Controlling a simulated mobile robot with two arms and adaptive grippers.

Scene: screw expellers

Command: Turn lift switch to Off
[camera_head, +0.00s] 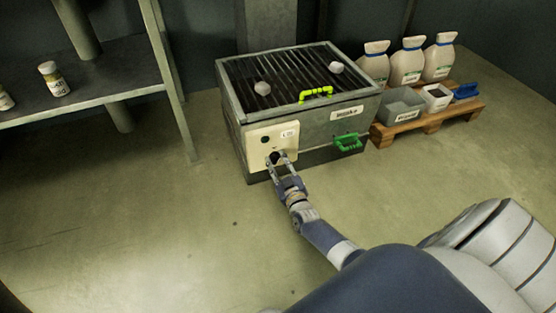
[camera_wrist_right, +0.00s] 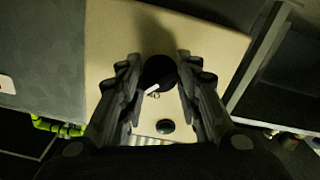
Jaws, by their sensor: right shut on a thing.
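The lift switch is a black round knob with a white mark (camera_wrist_right: 158,72) on a cream panel (camera_head: 257,150) at the front left of a grey metal box. The panel has a small label reading roughly "Lift" (camera_head: 289,134) and a dark round spot (camera_head: 265,140) above the knob. My right gripper (camera_head: 275,159) reaches the panel from the front, its fingers closed on either side of the knob. In the right wrist view, the knob sits between the fingertips (camera_wrist_right: 159,70), and the white mark points slantwise down to the left. My left gripper is not in view.
The grey box (camera_head: 347,129) has a barred top, a yellow-green handle (camera_head: 316,93) and a green handle (camera_head: 348,142). A wooden pallet (camera_head: 428,126) with white bottles (camera_head: 407,66) and bins stands right. Metal shelving (camera_head: 110,80) stands left. The floor in front is clear.

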